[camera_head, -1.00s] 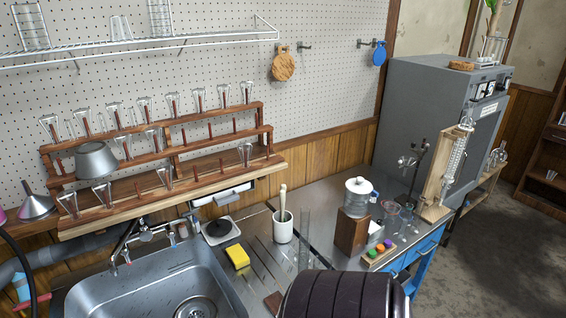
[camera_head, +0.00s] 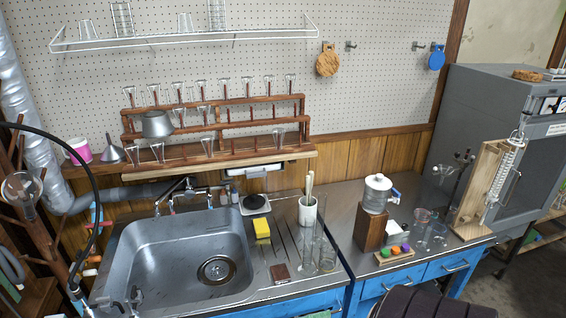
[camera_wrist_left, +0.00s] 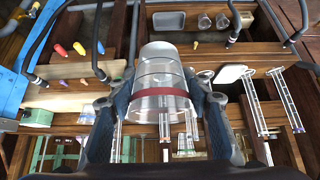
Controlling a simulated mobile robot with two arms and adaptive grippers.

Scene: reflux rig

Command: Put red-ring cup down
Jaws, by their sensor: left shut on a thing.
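The red-ring cup (camera_wrist_left: 160,75) is a clear cup with a red band around it, in the middle of the left wrist view. My left gripper (camera_wrist_left: 161,98) is shut on it, with one dark finger on each side near the band. The cup appears raised over wooden shelving, and I cannot tell how far above it is. In the head view neither gripper shows, nor can I make out the held cup there. My right gripper is in neither view.
The head view shows a sink (camera_head: 180,257), a tall glass cylinder (camera_head: 327,255), small glass beakers (camera_head: 422,216) and a wooden glassware rack (camera_head: 240,150).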

